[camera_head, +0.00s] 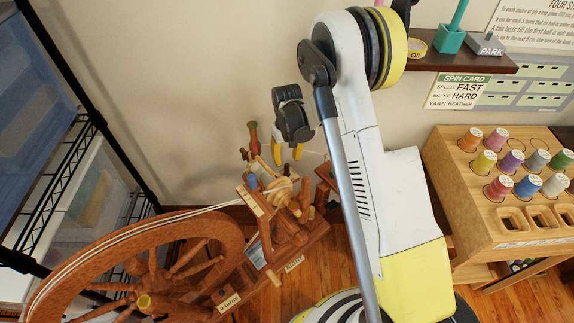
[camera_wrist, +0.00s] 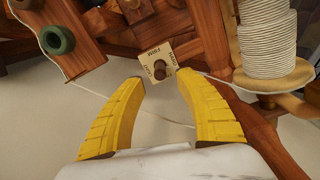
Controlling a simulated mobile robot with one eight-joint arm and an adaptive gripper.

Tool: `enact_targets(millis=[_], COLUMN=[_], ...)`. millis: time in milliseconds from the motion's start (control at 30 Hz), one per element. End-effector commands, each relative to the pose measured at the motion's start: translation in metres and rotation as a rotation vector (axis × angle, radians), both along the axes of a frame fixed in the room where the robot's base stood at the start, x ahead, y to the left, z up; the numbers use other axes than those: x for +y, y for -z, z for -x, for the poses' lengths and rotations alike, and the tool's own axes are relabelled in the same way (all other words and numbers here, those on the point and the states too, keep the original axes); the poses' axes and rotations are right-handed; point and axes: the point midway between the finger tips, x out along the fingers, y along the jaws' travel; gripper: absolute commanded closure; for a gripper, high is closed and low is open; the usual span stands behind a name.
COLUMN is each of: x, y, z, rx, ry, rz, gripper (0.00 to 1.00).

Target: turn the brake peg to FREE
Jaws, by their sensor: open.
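The brake peg (camera_wrist: 160,71) is a small dark brown knob in the middle of a pale square plate (camera_wrist: 157,52) in the wrist view. The plate has small words around the peg; one looks like HARD, on its right side, and the others are hard to read. I cannot tell which word the peg points to. My gripper (camera_wrist: 163,79) is open, its yellow fingertips to either side of the plate's near part, with nothing held. In the head view my gripper (camera_head: 287,153) hangs over the spinning wheel's wooden head (camera_head: 285,205); the peg cannot be made out there.
A white-wound bobbin (camera_wrist: 268,38) stands right of the plate, and a wooden block with a green ring (camera_wrist: 57,40) lies left. The large spinning wheel (camera_head: 215,245) fills the lower left. A spin card (camera_head: 457,91) reads FAST, HARD, HEATHER. A spool rack (camera_head: 470,205) stands right.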

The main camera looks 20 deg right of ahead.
Motion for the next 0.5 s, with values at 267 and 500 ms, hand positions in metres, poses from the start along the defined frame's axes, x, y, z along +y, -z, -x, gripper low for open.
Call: enact_targets(millis=[267,500], x=[0.0,0.0], y=[-0.057,-0.074], z=[0.0,0.0], rx=[0.0,0.0], ry=[0.0,0.0], rz=[0.0,0.0], gripper=[0.6,0.6])
